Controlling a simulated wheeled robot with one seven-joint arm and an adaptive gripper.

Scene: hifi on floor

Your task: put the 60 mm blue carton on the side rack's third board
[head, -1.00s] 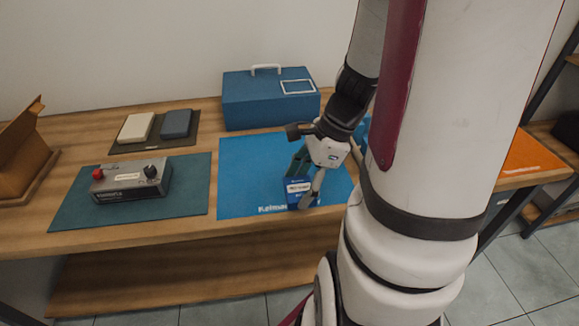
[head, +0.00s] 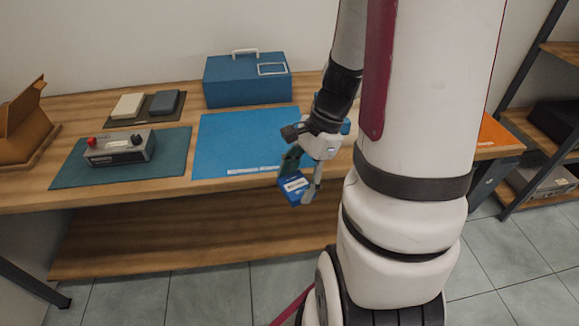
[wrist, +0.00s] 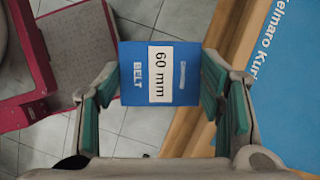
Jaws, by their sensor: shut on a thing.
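The blue carton (wrist: 187,72) carries a white label reading "60 mm" in the wrist view. My gripper (wrist: 160,95) is shut on it, with a teal-padded finger on each side. In the head view the carton (head: 294,188) hangs tilted in my gripper (head: 298,175), in front of the table's front edge and clear of the blue mat. The side rack (head: 548,120) stands at the right with dark posts and wooden boards. Only part of it shows, so I cannot tell which board is the third.
The wooden table (head: 100,195) holds a blue mat (head: 235,145), a blue case (head: 247,82), a control box (head: 120,148) on a teal mat, and a brown open box (head: 25,125). A black item (head: 556,121) and a grey box (head: 545,180) occupy rack boards. Tiled floor lies in front.

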